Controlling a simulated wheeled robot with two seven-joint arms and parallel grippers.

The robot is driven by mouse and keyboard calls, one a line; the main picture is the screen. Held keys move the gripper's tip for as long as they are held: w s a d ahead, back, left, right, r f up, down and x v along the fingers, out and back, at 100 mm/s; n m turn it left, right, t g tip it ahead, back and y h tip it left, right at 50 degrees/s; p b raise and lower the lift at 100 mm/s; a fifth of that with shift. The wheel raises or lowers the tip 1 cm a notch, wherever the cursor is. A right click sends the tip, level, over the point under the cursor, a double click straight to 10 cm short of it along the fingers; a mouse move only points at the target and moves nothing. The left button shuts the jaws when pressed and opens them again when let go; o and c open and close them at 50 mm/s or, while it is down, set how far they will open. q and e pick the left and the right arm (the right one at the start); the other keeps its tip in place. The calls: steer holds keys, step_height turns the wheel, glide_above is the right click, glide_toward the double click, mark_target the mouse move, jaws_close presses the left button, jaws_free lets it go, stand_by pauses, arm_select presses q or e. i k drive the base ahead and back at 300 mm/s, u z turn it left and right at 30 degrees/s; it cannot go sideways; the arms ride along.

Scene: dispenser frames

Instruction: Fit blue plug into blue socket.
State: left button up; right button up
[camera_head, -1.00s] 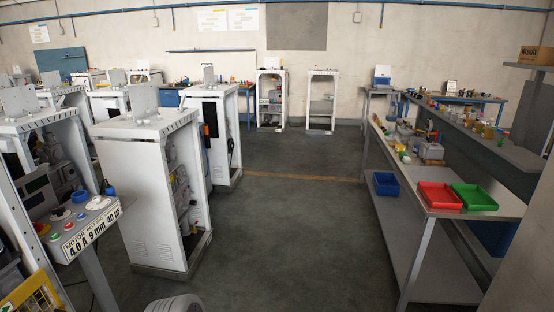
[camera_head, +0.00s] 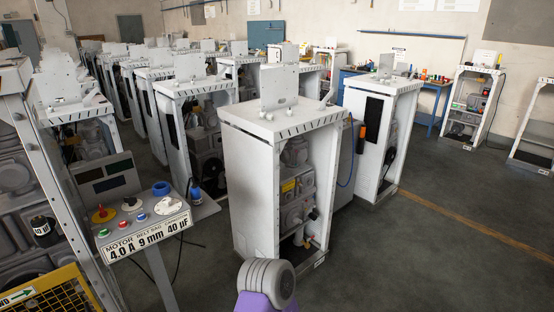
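A blue ring-shaped socket (camera_head: 161,188) sits on the top face of the slanted control panel (camera_head: 172,236) at the left. A blue piece with a dark upper end, which looks like the blue plug (camera_head: 196,196), stands at the panel's right end, apart from the socket. It is too small to tell how it is held there. Neither of my grippers is in view. A grey and purple part of my arm shows at the bottom middle, in front of the nearest white cabinet.
A white open-fronted cabinet (camera_head: 262,185) stands right of the panel, with rows of similar cabinets behind. A yellow mesh guard (camera_head: 52,292) is at the bottom left. The floor (camera_head: 440,255) at the right is clear.

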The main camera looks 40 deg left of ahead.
mark_target(106, 181)
steer(key=u, duration=0.9)
steer(key=i, duration=1.15)
steer(key=u, duration=1.3)
